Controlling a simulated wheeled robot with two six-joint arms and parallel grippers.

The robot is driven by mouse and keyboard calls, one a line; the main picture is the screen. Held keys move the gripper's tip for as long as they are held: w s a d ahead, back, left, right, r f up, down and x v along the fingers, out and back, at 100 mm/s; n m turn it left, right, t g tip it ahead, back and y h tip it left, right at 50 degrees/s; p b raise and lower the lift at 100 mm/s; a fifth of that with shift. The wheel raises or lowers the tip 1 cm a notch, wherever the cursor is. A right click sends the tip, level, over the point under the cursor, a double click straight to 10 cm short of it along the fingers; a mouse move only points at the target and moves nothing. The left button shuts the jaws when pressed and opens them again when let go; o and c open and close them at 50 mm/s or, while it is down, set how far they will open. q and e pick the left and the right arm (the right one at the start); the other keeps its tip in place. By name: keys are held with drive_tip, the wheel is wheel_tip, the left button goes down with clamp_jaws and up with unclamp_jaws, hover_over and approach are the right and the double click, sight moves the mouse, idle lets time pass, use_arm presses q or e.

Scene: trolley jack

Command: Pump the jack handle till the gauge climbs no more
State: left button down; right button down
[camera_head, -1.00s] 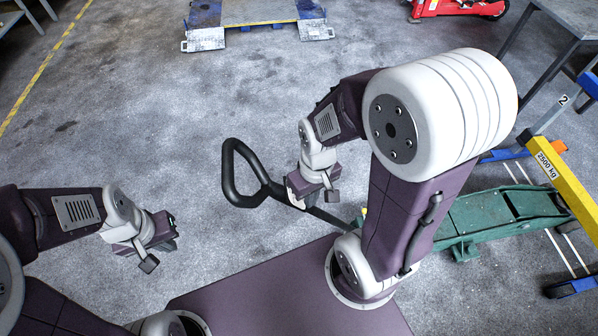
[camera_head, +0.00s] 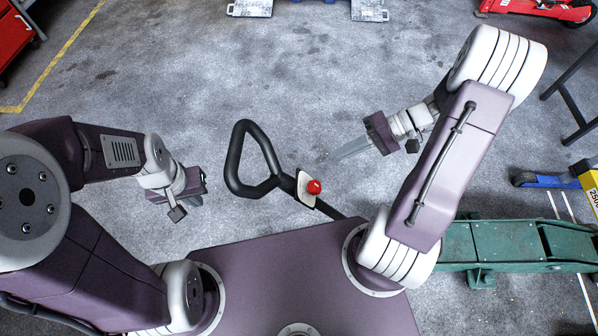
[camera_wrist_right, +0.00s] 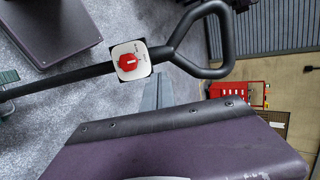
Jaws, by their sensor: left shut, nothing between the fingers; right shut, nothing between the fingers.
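The green jack (camera_head: 515,243) lies on the floor at the right in the head view. Its black handle (camera_head: 277,178) has a loop at the upper left end, and its shaft runs down behind my base. A red knob (camera_head: 314,187) sits on a white plate below the loop; the right wrist view shows this knob (camera_wrist_right: 128,62) too. My right gripper (camera_head: 336,154) is shut and empty, right of the handle and apart from it. My left gripper (camera_head: 198,187) is shut and empty, left of the loop; its fingertips are hard to make out. I cannot make out a gauge.
A blue and yellow frame (camera_head: 590,185) stands at the right, by the jack. A dark table leg (camera_head: 570,112) is at the upper right. A red machine (camera_head: 540,8) and a grey-footed platform (camera_head: 369,10) are at the back.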

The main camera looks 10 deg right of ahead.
sight(289, 179)
drive_tip(key=b+x, duration=0.1)
drive_tip(key=x, duration=1.3)
drive_tip(key=shift+s+f, duration=0.1)
use_arm(q)
drive_tip(key=shift+f, duration=0.5)
